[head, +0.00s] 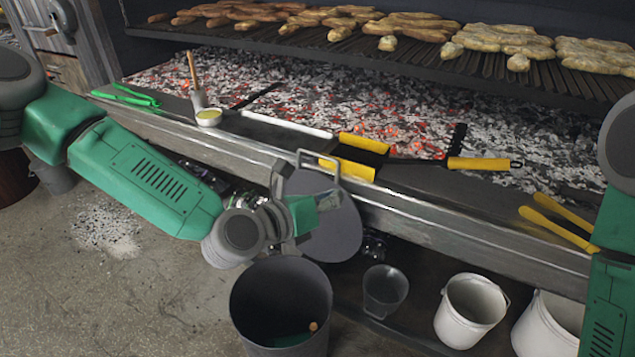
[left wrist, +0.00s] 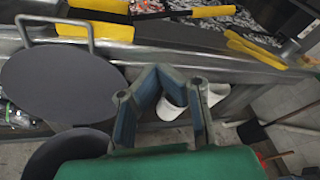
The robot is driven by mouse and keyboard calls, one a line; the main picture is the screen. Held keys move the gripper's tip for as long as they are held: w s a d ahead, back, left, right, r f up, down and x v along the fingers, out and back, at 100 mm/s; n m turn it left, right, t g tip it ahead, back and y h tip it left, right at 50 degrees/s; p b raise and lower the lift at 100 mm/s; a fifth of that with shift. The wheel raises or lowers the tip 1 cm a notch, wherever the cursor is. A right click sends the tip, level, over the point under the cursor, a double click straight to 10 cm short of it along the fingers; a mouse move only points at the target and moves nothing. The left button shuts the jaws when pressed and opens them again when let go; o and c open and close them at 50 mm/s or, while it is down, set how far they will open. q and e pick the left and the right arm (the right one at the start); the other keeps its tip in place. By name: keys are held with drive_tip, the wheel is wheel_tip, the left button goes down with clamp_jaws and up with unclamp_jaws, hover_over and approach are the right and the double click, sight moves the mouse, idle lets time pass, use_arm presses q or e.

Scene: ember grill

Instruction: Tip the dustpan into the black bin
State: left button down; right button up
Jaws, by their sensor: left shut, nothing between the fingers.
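The black bin (head: 281,305) stands open on the floor at the bottom centre, with something green and a small orange piece inside. Its rim also shows at the lower left of the left wrist view (left wrist: 50,155). My left gripper (head: 305,210) is above the bin's far side, shut and empty; its blue-padded fingers show in the left wrist view (left wrist: 158,78). I cannot clearly make out a dustpan. A dark piece (left wrist: 250,132) beside long handles lies at the right of the left wrist view, too small to identify. My right gripper is out of view.
A grey round plate with a handle (head: 335,235) hangs at the grill ledge (head: 440,225), behind my left gripper. A grey bucket (head: 385,287) and white buckets (head: 470,310) stand right of the bin. Pale ash (head: 105,228) lies on the floor. Yellow-handled tools (head: 480,163) rest on the ledge.

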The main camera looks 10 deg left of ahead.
use_arm(q)
drive_tip(key=s+d+f+m, duration=0.1)
drive_tip(key=s+d, duration=0.1)
drive_tip(key=d, duration=0.6)
drive_tip(key=s+d+f+m+y, duration=0.1)
drive_tip(key=s+d+f, duration=0.1)
drive_tip(key=d, duration=0.7)
drive_tip(key=s+d+f+m+y, duration=0.1)
drive_tip(key=s+d, duration=0.3)
drive_tip(key=d, duration=0.4)
drive_tip(key=shift+s+d+f+m, duration=0.15)
drive_tip(key=shift+d+f+m, duration=0.25)
drive_tip(key=shift+f, duration=0.15)
